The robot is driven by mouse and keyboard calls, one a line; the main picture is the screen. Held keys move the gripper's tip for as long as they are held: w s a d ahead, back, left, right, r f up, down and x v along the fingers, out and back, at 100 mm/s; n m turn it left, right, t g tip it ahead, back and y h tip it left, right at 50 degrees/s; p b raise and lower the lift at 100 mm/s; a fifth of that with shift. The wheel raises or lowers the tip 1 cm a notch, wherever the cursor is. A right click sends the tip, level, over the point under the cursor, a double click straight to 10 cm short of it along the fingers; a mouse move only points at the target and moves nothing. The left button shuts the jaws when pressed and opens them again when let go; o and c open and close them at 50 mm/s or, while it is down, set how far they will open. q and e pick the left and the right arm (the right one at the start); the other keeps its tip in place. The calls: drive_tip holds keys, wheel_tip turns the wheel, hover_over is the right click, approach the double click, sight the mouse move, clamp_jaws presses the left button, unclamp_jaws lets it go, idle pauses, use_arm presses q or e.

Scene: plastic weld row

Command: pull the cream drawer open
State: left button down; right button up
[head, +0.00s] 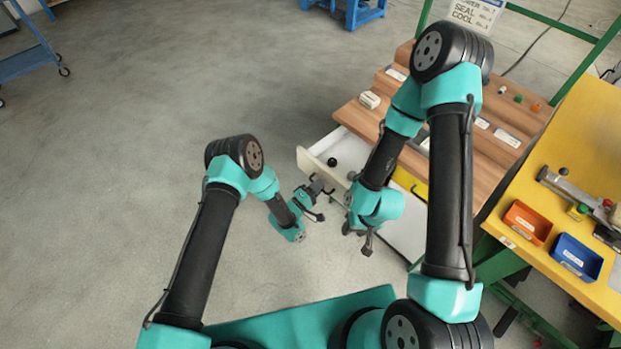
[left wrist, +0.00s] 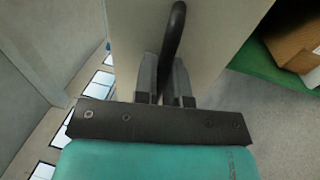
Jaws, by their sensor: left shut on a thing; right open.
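The cream drawer (head: 309,163) stands pulled out from the wooden-topped bench in the head view, its white inside partly showing with a small black round thing (head: 332,162) in it. My left gripper (head: 318,186) is at the drawer's front, shut on its handle. In the left wrist view the dark curved handle (left wrist: 176,35) lies between the fingers of my left gripper (left wrist: 165,80), against the cream front panel (left wrist: 215,40). My right gripper (head: 358,240) is open and empty, low in front of the bench. My right arm hides part of the drawer.
The wooden bench top (head: 358,117) carries a small pale block (head: 370,99) and several labels. A yellow table (head: 585,140) at the right holds an orange bin (head: 527,222) and a blue bin (head: 577,257). The floor left of the drawer is clear.

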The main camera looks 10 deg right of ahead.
use_arm(q)
drive_tip(key=shift+s+a, duration=0.2)
drive_tip(key=shift+a, duration=0.1)
drive_tip(key=c, duration=1.2)
unclamp_jaws()
drive_tip(key=v, duration=1.7)
drive_tip(key=shift+a, duration=0.2)
